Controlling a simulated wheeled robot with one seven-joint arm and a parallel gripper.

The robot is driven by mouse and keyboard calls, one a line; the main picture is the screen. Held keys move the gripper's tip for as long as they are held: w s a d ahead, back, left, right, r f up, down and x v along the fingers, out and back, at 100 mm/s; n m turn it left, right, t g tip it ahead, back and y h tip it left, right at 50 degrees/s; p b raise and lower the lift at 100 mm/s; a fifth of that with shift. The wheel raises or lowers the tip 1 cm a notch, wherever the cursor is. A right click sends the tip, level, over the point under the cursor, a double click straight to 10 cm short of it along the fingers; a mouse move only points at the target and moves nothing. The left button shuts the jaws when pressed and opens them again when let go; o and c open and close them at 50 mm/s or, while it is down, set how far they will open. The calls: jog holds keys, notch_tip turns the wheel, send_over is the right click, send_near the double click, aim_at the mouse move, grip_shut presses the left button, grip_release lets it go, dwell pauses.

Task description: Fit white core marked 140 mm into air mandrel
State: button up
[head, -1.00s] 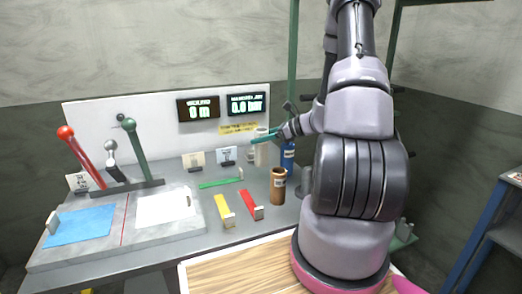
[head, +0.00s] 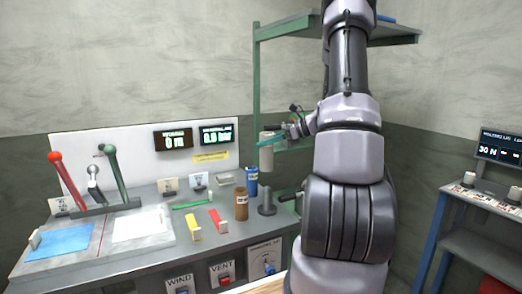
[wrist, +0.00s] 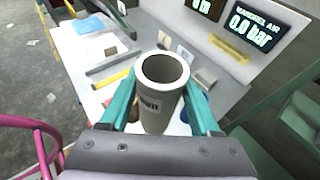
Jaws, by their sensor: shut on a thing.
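The white core (head: 266,156) is upright in my gripper (head: 271,142), above the back right part of the bench. In the wrist view the white core (wrist: 158,102) stands between the two teal fingers of my gripper (wrist: 161,103), its open top toward the camera. A label shows on its side, but I cannot read 140 mm there. A dark grey post with a wide foot (head: 266,204) stands on the bench below and looks empty; I cannot tell whether it is the air mandrel.
A blue core (head: 251,182) and a brown core (head: 241,206) stand beside the grey post. A green shelf frame (head: 257,90) rises behind. A blue side table (head: 470,206) stands at right.

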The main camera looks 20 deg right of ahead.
aim_at(268, 156)
jog(key=shift+s+d+r, duration=0.1)
jog(key=shift+s+d, duration=0.1)
jog(key=shift+f, duration=2.95)
jog(key=shift+f, duration=5.35)
jog(key=o, duration=1.4)
